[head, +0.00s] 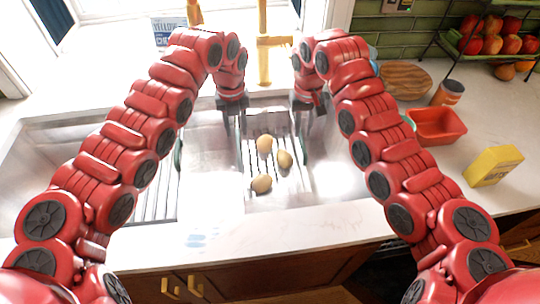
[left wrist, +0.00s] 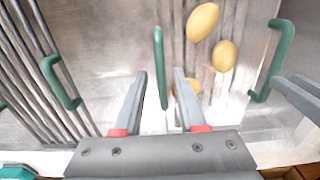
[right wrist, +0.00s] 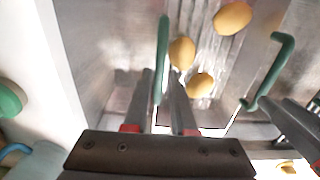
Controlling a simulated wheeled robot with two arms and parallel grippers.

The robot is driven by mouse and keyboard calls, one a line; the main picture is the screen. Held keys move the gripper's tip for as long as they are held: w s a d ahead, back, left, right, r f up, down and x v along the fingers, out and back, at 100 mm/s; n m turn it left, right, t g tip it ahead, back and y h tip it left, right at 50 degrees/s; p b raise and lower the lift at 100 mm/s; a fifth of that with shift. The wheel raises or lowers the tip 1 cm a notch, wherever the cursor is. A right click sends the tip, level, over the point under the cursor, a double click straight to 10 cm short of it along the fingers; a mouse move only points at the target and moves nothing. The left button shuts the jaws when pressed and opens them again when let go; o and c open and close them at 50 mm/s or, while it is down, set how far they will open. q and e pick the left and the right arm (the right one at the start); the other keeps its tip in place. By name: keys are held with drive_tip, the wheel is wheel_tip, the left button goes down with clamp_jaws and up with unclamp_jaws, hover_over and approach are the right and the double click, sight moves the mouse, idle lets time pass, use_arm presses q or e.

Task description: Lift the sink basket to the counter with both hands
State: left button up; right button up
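The sink basket (head: 247,150), a slatted rack holding three potatoes (head: 264,143), sits low in the right basin of the sink. My left gripper (head: 232,125) is over its left side. In the left wrist view, a green handle (left wrist: 160,60) lies between the open fingers (left wrist: 160,74), with space beside it. My right gripper (head: 308,108) is over the right side. In the right wrist view, the other green handle (right wrist: 163,45) lies between its fingers (right wrist: 161,74), which are closer together but look still apart. The handles are mostly hidden in the head view.
A second rack (head: 160,190) with green handles lies in the left basin. On the counter to the right are a red tray (head: 437,125), a yellow box (head: 493,165), a jar (head: 447,93), a round wooden board (head: 405,80) and a fruit stand. The front counter strip (head: 300,225) is clear.

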sight(300, 150)
use_arm(q)
wheel_tip(300, 150, down, 10)
drive_tip(key=shift+r, duration=0.25)
use_arm(e)
wheel_tip(300, 150, down, 9)
drive_tip(key=shift+f, duration=0.2)
use_arm(q)
drive_tip(key=c, duration=0.4)
use_arm(e)
clamp_jaws()
use_arm(q)
clamp_jaws()
use_arm(e)
drive_tip(key=shift+w+r, duration=0.1)
